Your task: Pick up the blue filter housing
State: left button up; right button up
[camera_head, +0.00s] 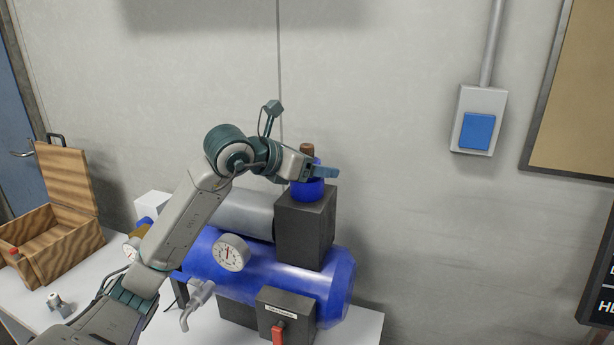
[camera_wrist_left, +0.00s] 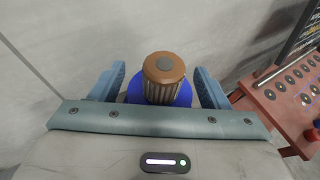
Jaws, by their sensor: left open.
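The blue filter housing (camera_head: 308,190) sits on top of a dark block (camera_head: 303,228) on the blue compressor tank (camera_head: 275,276). A pleated filter with a brown cap (camera_head: 307,149) stands up out of the housing. My left gripper (camera_head: 322,171) is at the height of the housing's upper part and hides some of it. In the left wrist view, the open fingers (camera_wrist_left: 163,84) lie on either side of the filter (camera_wrist_left: 164,68), with the blue housing (camera_wrist_left: 184,95) behind and below it. I cannot tell whether the fingers touch the housing. My right gripper is not in view.
The tank, with a pressure gauge (camera_head: 231,253) and a red switch (camera_head: 278,333), stands on a light table (camera_head: 362,328). An open wooden box (camera_head: 80,239) is at the left. A wall switch (camera_head: 478,131) is at the right. In the wrist view, a reddish panel (camera_wrist_left: 283,100) shows at the right.

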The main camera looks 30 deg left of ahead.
pick_arm(q)
jog(key=c, duration=1.1)
